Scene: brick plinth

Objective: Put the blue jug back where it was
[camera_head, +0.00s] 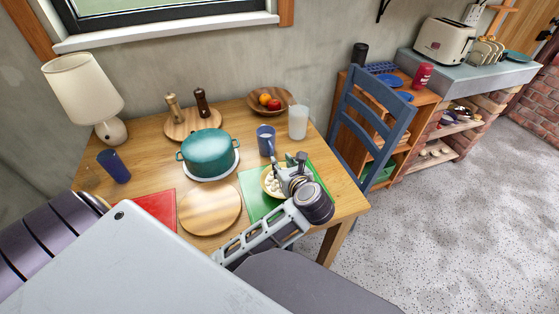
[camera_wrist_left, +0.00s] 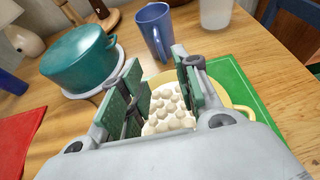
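The blue jug (camera_head: 265,140) stands upright on the wooden table, behind the yellow bowl and left of a frosted white cup. It also shows in the left wrist view (camera_wrist_left: 153,30), beyond the fingertips, with its handle facing the camera. My left gripper (camera_head: 288,168) is over the yellow bowl, in front of the jug and apart from it. In the wrist view its two green-padded fingers (camera_wrist_left: 158,66) are spread with nothing held between them. My right gripper is not in view.
The yellow bowl (camera_wrist_left: 240,109) of white round pieces sits on a green mat (camera_head: 251,198). A teal pot (camera_head: 208,153) stands left of the jug and a frosted cup (camera_head: 298,122) right. A dark blue tumbler (camera_head: 114,166) and lamp (camera_head: 85,92) are at the left.

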